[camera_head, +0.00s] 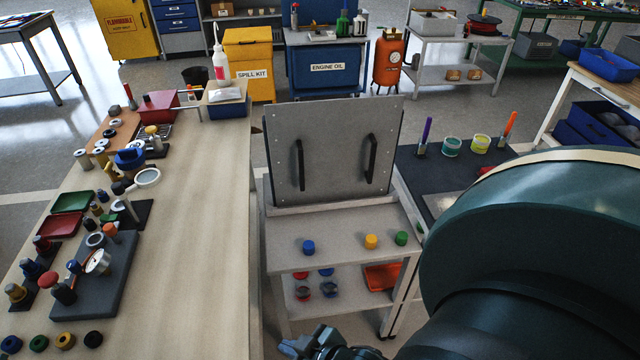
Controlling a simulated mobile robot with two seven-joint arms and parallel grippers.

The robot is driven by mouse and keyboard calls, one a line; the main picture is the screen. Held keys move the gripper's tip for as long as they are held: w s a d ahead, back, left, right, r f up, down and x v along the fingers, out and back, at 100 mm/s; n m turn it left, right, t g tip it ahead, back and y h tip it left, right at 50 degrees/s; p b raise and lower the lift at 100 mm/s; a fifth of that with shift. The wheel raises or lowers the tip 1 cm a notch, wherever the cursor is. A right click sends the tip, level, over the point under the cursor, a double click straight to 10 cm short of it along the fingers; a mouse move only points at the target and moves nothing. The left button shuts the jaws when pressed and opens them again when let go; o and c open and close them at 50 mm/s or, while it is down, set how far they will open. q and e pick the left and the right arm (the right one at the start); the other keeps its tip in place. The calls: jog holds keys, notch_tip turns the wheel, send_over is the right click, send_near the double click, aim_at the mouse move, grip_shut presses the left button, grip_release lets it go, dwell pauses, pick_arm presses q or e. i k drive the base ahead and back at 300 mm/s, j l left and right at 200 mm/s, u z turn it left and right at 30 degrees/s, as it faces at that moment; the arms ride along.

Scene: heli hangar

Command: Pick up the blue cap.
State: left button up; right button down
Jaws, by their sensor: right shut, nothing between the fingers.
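The blue cap (308,247) is a small round piece standing on the top shelf of the grey cart (340,250), left of a yellow cap (371,241) and a green cap (401,238). My right gripper (290,347) shows at the bottom edge of the view, in front of the cart and nearer to me than the blue cap. It is shut and empty, apart from the cap. Part of it is cut off by the frame. My left gripper is not in view.
An upright grey panel (333,150) with two black handles stands behind the caps. The cart's lower shelf holds several small round parts and an orange tray (381,277). A long workbench (205,200) crowded with tools is at left. A dark table (440,170) stands at right.

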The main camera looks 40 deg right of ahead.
aim_at(308, 245)
jog(key=l, duration=2.45)
jog(key=i+u, duration=0.05)
jog(key=i, duration=0.05)
